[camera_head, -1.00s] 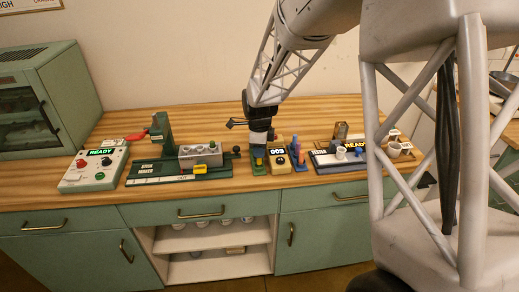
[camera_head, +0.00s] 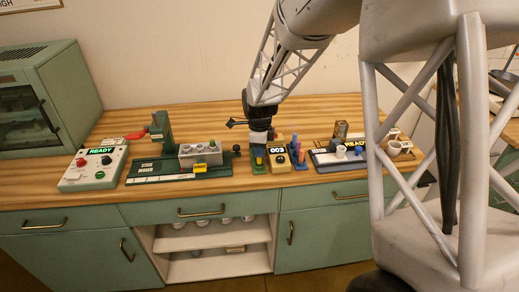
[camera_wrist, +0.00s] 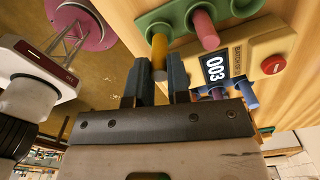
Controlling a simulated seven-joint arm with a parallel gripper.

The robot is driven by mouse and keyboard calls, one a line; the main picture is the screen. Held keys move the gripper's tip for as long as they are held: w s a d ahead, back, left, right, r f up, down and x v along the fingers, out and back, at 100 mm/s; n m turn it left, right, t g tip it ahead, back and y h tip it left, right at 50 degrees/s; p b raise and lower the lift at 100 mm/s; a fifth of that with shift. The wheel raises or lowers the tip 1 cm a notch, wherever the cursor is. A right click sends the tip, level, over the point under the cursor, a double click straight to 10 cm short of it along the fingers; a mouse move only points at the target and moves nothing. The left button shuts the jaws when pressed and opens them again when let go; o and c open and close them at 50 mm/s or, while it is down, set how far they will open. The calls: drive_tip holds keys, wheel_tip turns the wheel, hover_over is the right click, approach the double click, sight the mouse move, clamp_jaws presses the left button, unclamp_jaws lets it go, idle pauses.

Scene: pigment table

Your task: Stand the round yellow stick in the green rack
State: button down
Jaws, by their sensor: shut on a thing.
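The round yellow stick (camera_wrist: 159,52) is upright at the end of the green rack (camera_wrist: 180,14) in the wrist view, its far end against the rack's end place. I cannot tell how deep it sits. My gripper (camera_wrist: 156,78) is shut on the stick's near end. A pink stick (camera_wrist: 204,28) stands in the neighbouring place of the rack. In the head view the yellow stick (camera_head: 259,161) shows small below my gripper (camera_head: 258,149), at the green rack (camera_head: 259,170).
A yellow counter box (camera_head: 278,160) reading 003 stands close to the right of the rack. Beyond it is a blue rack (camera_head: 299,166) with sticks. A green press-like device (camera_head: 180,170) with a grey block is to the left.

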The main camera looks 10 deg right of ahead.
drive_tip(key=shift+f, duration=0.7)
idle(0.8)
drive_tip(key=c, duration=1)
unclamp_jaws()
drive_tip(key=shift+r, duration=0.2)
drive_tip(key=shift+r, duration=3.8)
drive_tip(key=shift+s+r, duration=0.1)
